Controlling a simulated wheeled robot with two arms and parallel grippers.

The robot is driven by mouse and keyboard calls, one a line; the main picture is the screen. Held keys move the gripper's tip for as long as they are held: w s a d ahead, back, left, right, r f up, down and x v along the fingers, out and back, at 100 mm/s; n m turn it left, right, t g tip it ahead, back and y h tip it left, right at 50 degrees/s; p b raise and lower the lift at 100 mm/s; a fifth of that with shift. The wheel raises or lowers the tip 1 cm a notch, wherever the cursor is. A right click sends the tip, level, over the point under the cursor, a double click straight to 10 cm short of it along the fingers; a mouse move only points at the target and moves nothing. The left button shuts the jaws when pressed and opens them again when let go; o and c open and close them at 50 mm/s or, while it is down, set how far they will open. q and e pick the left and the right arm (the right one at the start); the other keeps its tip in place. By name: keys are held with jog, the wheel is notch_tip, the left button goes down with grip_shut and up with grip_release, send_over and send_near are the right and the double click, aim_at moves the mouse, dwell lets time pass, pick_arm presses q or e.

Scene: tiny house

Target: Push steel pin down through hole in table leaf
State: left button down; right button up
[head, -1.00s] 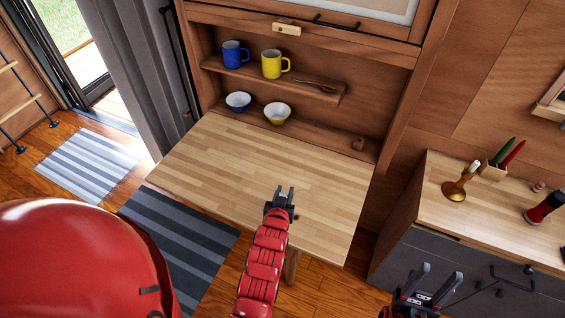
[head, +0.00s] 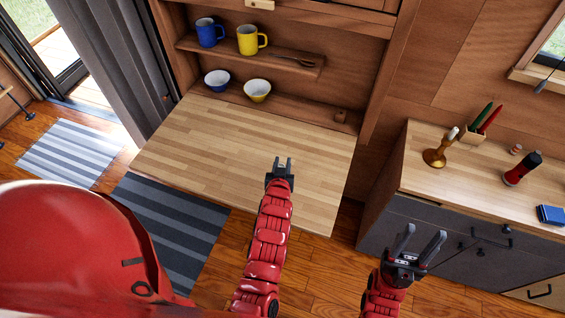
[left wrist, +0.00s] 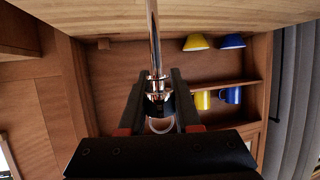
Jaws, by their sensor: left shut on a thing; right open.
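The pale wooden table leaf (head: 235,140) is folded down flat below the shelf niche. My left gripper (head: 283,165) is above the leaf's front right part in the head view. In the left wrist view, which is upside down, it (left wrist: 157,100) is shut on the shiny steel pin (left wrist: 154,45) near its collar and ring. The pin's shaft runs from the jaws towards the leaf (left wrist: 225,15) and overlaps it in the picture. The hole is not visible, so I cannot tell whether the pin is in it. My right gripper (head: 422,245) is open and empty, right of the leaf.
Blue mug (head: 208,33), yellow mug (head: 250,40) and two bowls (head: 257,90) stand in the niche behind the leaf. The leaf top is clear.

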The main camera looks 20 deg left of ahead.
pick_arm(q)
jog(key=shift+f+b, duration=1.6)
jog(key=shift+f, duration=0.55)
jog(key=shift+b, duration=0.75)
jog(key=shift+f+b, duration=3.65)
jog(key=shift+f, duration=0.6)
jog(key=c, duration=0.5)
grip_release()
jog(key=shift+p+v, duration=5.35)
jog(key=shift+v, duration=3.45)
